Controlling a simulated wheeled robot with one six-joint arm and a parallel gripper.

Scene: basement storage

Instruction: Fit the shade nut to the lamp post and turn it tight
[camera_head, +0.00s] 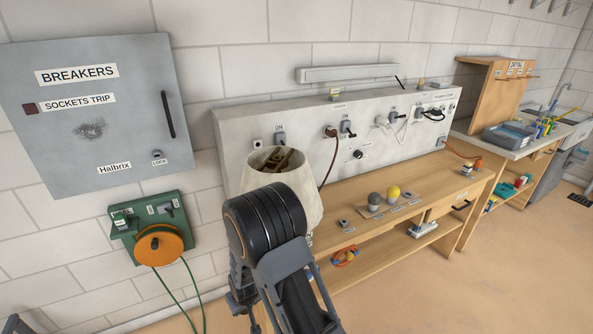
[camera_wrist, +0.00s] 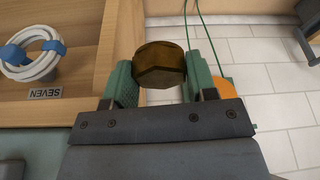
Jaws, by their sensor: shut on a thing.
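My gripper (camera_wrist: 160,82) has its two green-padded fingers shut on a brass six-sided nut (camera_wrist: 158,60), the shade nut, in the wrist view. The nut sits between the fingertips and touches nothing else that I can see. In the head view a cream lamp shade (camera_head: 306,198) stands at the left end of the workbench, partly behind my arm. Brownish brass-coloured fittings (camera_head: 279,161) show inside its open top. My arm hides the shade's lower part and the lamp post beneath. My gripper's fingers and the nut cannot be made out in the head view.
A white coil (camera_wrist: 35,58) lies in a wooden compartment. Open floor (camera_head: 500,270) lies right.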

